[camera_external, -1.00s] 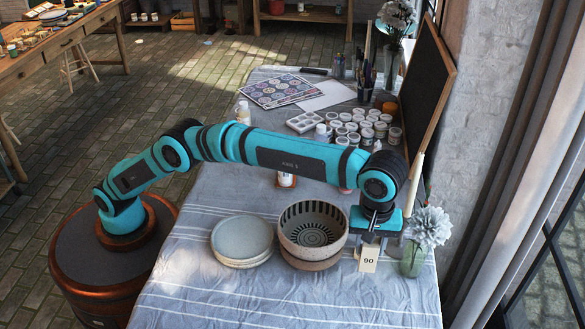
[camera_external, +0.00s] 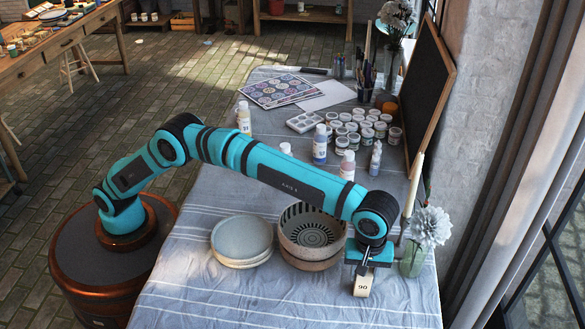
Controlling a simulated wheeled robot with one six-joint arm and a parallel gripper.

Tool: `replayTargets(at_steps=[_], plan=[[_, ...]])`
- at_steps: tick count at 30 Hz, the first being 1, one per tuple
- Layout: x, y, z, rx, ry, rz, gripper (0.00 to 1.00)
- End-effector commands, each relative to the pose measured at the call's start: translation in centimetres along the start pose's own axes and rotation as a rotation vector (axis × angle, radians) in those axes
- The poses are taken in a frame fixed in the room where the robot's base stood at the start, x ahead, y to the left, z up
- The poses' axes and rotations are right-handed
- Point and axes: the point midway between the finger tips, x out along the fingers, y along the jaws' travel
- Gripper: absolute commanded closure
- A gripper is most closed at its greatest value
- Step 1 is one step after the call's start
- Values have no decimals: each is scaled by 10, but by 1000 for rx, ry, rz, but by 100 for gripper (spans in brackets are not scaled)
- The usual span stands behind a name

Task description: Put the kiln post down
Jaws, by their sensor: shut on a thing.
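The kiln post (camera_external: 362,286) is a small pale block marked 90, at the right front of the cloth-covered table. My gripper (camera_external: 364,272) points down and is shut on the post, which hangs below the teal gripper body. The post looks slightly tilted. Whether its lower end touches the cloth I cannot tell.
Stacked bowls (camera_external: 312,240) with a dark striped inside stand just left of my gripper, and pale stacked plates (camera_external: 242,240) stand further left. A glass vase with a white flower (camera_external: 428,228) is close on the right. Bottles (camera_external: 320,145) and paint jars (camera_external: 367,130) stand behind. The front cloth (camera_external: 260,300) is clear.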

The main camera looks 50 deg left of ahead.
Motion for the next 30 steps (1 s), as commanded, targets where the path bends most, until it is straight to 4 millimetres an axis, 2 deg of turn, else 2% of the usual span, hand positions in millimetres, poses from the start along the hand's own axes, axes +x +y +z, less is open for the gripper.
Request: replayTargets(at_steps=[10, 11, 14, 24, 30], plan=[[2, 0, 0, 0, -1, 1, 95], [2, 0, 0, 0, 0, 1, 60], [2, 0, 0, 0, 0, 1, 42], [-1, 0, 0, 0, -1, 1, 42], [-24, 0, 0, 0, -1, 3, 42]])
